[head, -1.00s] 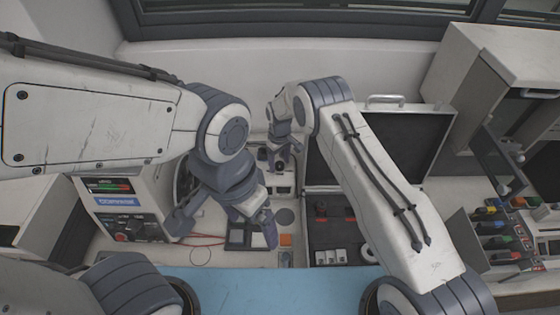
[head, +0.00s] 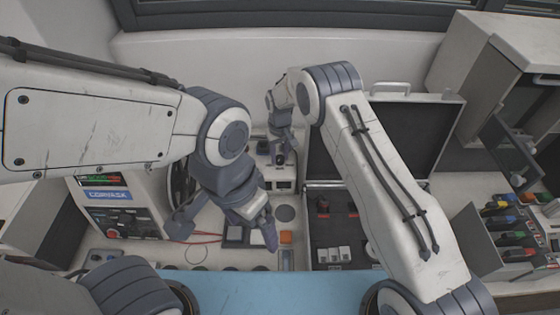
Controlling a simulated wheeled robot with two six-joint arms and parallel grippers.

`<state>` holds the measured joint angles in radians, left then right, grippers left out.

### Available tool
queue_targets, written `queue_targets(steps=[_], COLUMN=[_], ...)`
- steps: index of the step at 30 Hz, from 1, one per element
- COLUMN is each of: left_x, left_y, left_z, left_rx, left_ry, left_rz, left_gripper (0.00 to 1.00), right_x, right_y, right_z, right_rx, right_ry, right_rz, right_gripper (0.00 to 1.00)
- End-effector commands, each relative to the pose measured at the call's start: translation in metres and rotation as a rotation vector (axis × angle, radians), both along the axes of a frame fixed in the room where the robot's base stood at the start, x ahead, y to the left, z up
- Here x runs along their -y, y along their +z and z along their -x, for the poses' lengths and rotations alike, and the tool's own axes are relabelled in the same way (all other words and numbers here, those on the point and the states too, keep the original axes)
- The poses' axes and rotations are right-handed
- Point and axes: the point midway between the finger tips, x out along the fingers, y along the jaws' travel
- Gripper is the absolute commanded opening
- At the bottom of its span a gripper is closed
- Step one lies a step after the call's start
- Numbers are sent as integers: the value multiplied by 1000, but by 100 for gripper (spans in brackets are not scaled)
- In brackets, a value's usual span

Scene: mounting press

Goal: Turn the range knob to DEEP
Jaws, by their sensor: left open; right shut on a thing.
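My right gripper (head: 281,150) points down at the back of the bench, shut on a small dark part I take to be the range knob (head: 279,160). The knob sits on a small pale unit (head: 284,184) and is mostly hidden by the fingers. No markings such as DEEP are readable there, so I cannot tell its setting. My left gripper (head: 226,230) is open and empty, low over the bench between the white instrument box and the small pads. The instrument box (head: 104,195) has a blue label and several knobs on its front.
An open black case (head: 415,135) stands right of the small unit, with small parts in its tray. A blue mat (head: 270,290) lies in front. A rack of coloured-handled tools (head: 515,235) is at right.

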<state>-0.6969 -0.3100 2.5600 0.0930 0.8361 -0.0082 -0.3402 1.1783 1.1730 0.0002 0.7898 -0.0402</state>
Motion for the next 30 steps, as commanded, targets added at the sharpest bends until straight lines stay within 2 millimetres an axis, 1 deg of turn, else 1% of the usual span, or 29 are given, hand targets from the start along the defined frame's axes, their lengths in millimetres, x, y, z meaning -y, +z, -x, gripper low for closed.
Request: queue_targets(steps=[1,6,12,21,30], left_x=[0,0,0,0,0], left_y=[-13,-30,-46,-59,-65], left_z=[0,0,0,0,0], left_rx=[0,0,-1,-1,-1], left_ry=[1,5,8,11,12], left_rz=[0,0,0,0,0], left_gripper=[95,95,95,95,95], right_x=[0,0,0,0,0], right_y=[-6,-5,-3,-2,0], right_z=[0,0,0,0,1], right_rx=[-1,0,-1,-2,-2], right_ry=[-45,-206,-387,-598,-704], right_rz=[0,0,0,2,2], right_gripper=[0,0,0,0,0])
